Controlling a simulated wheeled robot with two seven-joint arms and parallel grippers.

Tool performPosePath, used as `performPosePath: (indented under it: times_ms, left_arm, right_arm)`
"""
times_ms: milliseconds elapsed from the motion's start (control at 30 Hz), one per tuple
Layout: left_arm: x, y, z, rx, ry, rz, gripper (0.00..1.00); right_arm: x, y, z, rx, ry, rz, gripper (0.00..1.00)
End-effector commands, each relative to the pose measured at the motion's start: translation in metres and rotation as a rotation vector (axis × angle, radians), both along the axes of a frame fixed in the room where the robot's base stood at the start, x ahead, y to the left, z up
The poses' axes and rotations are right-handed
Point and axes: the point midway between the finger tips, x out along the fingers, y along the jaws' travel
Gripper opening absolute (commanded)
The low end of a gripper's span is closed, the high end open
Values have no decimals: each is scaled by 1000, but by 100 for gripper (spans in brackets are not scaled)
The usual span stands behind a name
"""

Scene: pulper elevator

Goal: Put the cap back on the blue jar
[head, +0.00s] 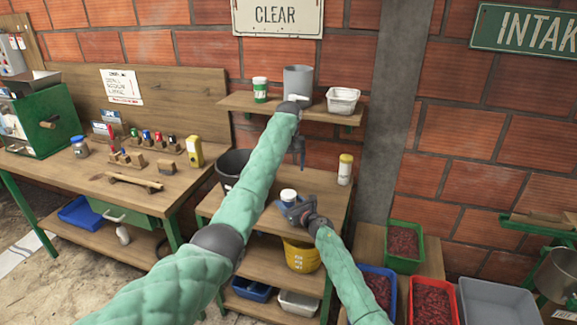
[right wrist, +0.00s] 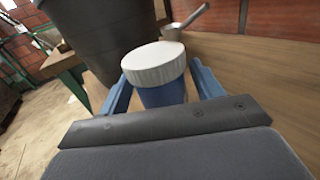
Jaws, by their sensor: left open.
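The blue jar (head: 289,202) stands on the middle wooden shelf, with a white cap (head: 288,193) on its mouth. In the right wrist view the jar (right wrist: 163,96) is blue under the ribbed white cap (right wrist: 154,63); I cannot tell whether the cap is fully seated. My right gripper (right wrist: 163,88) has one blue finger on each side of the jar below the cap and appears shut on it. My left gripper (head: 298,158) is open and empty, pointing down above the jar and apart from it. My left arm hides part of the shelves.
A dark bucket (head: 231,167) stands left of the jar, and a yellow-capped shaker (head: 345,170) stands to its right. The upper shelf (head: 240,101) holds a green-and-white cup, a grey container and a white tub. Crates with red contents (head: 404,241) stand at lower right.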

Motion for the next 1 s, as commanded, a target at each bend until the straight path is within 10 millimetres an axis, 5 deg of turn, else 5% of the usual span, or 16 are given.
performPosePath:
  times_ms: [433, 1000]
  left_arm:
    - [0, 0, -1, 0, 0, 0, 78]
    - [0, 0, -5, 0, 0, 0, 78]
  right_arm:
    - [-5, -4, -1, -1, 0, -1, 71]
    - [-57, -43, -1, -1, 0, 0, 71]
